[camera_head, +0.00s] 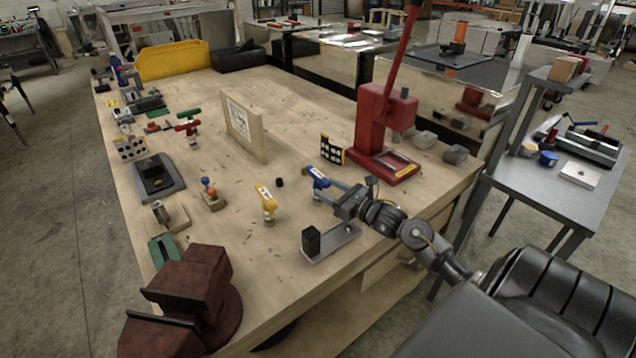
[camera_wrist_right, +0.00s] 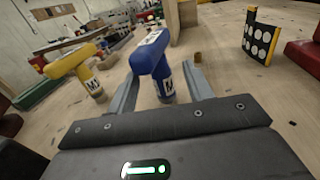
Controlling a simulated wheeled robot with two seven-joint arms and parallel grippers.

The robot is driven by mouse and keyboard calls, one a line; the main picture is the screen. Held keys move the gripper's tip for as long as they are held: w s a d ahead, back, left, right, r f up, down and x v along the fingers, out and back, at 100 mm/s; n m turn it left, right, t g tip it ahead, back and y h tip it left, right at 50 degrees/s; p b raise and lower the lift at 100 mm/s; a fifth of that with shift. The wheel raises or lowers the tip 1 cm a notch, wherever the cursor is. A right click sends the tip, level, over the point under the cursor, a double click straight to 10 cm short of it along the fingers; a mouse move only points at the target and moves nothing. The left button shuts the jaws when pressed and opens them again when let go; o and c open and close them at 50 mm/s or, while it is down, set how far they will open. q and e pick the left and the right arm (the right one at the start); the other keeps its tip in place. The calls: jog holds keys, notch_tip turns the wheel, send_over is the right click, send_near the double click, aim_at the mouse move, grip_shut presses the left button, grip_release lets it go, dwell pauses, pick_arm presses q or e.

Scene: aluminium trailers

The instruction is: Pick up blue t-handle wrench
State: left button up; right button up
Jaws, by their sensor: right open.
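The blue t-handle wrench (camera_head: 317,176) stands upright on the wooden workbench (camera_head: 285,100), in front of the red arbor press. My right gripper (camera_head: 332,190) is open at the wrench, coming in from the right. In the right wrist view the blue wrench (camera_wrist_right: 155,62) stands between the two grey fingers (camera_wrist_right: 158,88), with its T-bar above them and its labelled lower part partly in view. I cannot tell whether a finger touches it. A yellow t-handle wrench (camera_head: 266,199) stands to its left and also shows in the right wrist view (camera_wrist_right: 78,66). My left gripper is not in view.
The red arbor press (camera_head: 372,125) rises behind my right gripper. A metal plate with a black block (camera_head: 312,240) lies in front. A dark red vise (camera_head: 195,290) fills the near left corner.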

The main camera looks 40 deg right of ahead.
aim_at(318, 184)
jog(key=w, duration=0.2)
jog(key=w+p, duration=0.1)
jog(key=w, duration=0.1)
jog(key=shift+a+p, duration=0.3)
jog(key=shift+a, duration=0.1)
jog(key=shift+w+a, duration=0.1)
jog(key=shift+w, duration=0.2)
jog(key=shift+s, duration=0.1)
grip_shut()
